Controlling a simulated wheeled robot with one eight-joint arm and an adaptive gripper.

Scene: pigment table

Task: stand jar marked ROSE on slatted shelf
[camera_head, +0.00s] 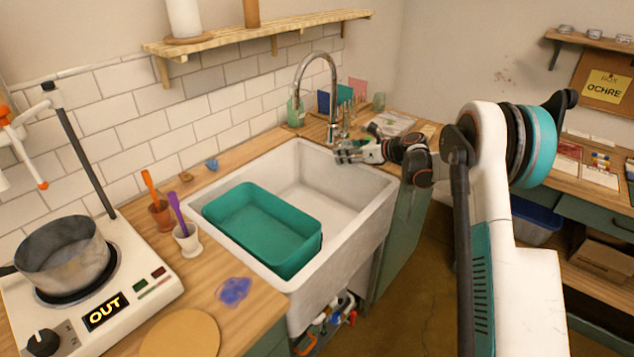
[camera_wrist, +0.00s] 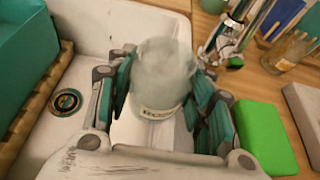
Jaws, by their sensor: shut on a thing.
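My gripper (camera_wrist: 161,88) is shut on a pale, cloudy jar (camera_wrist: 163,65) in the wrist view, with a finger on each side of it. The jar's small label (camera_wrist: 160,113) appears to read ROSE, though it is blurred. In the head view my gripper (camera_head: 347,155) is at the far right rim of the white sink; the jar cannot be made out clearly there. The slatted wooden shelf (camera_head: 225,37) is on the tiled wall, up and left of my gripper. A white cylinder and a brown one stand on it.
A teal tub (camera_head: 262,215) sits in the sink (camera_head: 347,215). The tap (camera_head: 333,90) rises between my gripper and the wall. A green block (camera_wrist: 262,137) lies right of the jar. A hotplate with a pot (camera_head: 62,255) stands at left. The shelf's right part looks clear.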

